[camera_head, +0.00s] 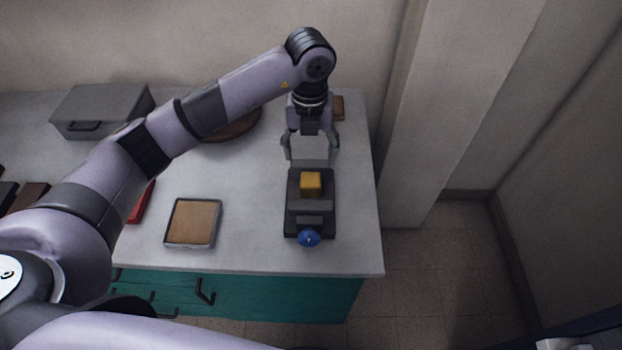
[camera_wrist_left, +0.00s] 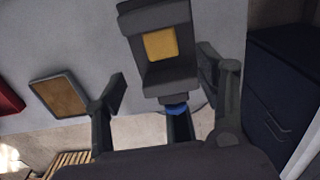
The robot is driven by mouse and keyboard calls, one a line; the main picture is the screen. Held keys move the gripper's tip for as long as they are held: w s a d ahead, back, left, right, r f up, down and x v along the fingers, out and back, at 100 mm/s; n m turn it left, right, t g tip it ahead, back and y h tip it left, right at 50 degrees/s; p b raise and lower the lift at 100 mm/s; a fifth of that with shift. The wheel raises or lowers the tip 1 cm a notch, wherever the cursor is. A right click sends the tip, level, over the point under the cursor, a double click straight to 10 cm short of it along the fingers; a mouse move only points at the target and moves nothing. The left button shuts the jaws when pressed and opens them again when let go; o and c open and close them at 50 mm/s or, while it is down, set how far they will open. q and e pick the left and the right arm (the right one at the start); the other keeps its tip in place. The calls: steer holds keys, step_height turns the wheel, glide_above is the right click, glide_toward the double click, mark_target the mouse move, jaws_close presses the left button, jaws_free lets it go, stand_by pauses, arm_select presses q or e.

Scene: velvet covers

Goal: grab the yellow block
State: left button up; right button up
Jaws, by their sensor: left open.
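The yellow block (camera_head: 311,182) sits in a dark grey holder (camera_head: 296,216) with a blue knob (camera_head: 309,238) at its front end, near the right side of the counter. My left gripper (camera_head: 310,153) is just behind the block and apart from it, open and empty. In the left wrist view the yellow block (camera_wrist_left: 161,44) shows ahead of and between the two spread fingers (camera_wrist_left: 162,88), with the blue knob (camera_wrist_left: 176,109) below it. My right gripper is not in view.
A cork-coloured tray (camera_head: 193,223) lies left of the holder on the white counter (camera_head: 255,215). A grey box (camera_head: 101,110) stands at the back left. A round brown board (camera_head: 235,127) is partly behind my arm. A red item (camera_head: 141,203) lies left. The counter ends just right of the holder.

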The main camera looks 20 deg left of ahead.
mark_target(311, 179)
arm_select(q)
step_height(311, 179, down, 4)
steer(key=shift+w+r+p, duration=0.1)
steer(key=shift+p, duration=0.25)
step_height(311, 179, down, 2)
steer(key=shift+f, duration=0.25)
steer(key=shift+f+p, duration=0.3)
steer(key=shift+p, duration=0.15)
step_height(311, 179, down, 4)
steer(key=shift+r+p, duration=0.15)
steer(key=shift+p, duration=0.6)
steer(key=shift+f, duration=0.5)
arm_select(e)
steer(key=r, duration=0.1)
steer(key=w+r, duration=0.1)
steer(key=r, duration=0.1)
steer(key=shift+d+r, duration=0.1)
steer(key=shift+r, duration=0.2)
arm_select(q)
steer(key=shift+c, duration=0.6)
steer(key=c, duration=1.2)
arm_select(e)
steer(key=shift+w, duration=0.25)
arm_select(q)
steer(key=shift+o, duration=0.2)
